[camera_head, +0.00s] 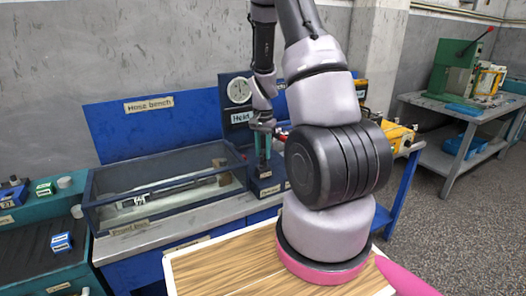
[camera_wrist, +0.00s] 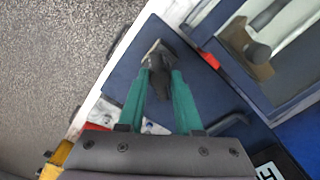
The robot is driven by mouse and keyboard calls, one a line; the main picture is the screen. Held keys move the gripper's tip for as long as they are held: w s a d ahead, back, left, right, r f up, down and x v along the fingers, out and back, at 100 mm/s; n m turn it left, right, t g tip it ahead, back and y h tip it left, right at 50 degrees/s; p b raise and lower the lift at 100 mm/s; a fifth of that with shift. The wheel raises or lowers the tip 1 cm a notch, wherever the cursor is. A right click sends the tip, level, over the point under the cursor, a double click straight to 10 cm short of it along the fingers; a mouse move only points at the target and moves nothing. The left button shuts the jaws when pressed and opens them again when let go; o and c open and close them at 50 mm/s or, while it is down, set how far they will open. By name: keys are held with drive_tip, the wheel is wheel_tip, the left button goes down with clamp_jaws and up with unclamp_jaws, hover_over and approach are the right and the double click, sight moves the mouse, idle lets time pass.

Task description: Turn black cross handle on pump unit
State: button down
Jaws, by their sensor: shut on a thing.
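The blue pump unit (camera_head: 237,104) stands on the bench behind my arm, with a round white gauge on its upright panel. My gripper (camera_head: 263,146) points down in front of that panel, above the unit's dark blue base (camera_head: 266,185). In the wrist view its two teal fingers (camera_wrist: 160,76) reach over the blue base and are shut on the dark cross handle (camera_wrist: 157,51). Only part of the handle shows at the fingertips; the rest is hidden by the fingers. In the head view the handle is too small to make out clearly.
A glass-sided test tank (camera_head: 165,193) stands left of the pump unit; its edge lies close to my gripper. A yellow device (camera_head: 398,138) is at the bench's right end. A wooden-topped surface (camera_head: 228,270) is in front. A grey table (camera_head: 465,105) stands far right.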

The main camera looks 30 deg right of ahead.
sight(263, 153)
drive_tip(key=n, duration=0.5)
drive_tip(key=shift+n, duration=0.4)
idle(0.3)
drive_tip(key=c, duration=0.6)
unclamp_jaws()
wheel_tip(263, 153, up, 11)
drive_tip(key=shift+f, duration=0.1)
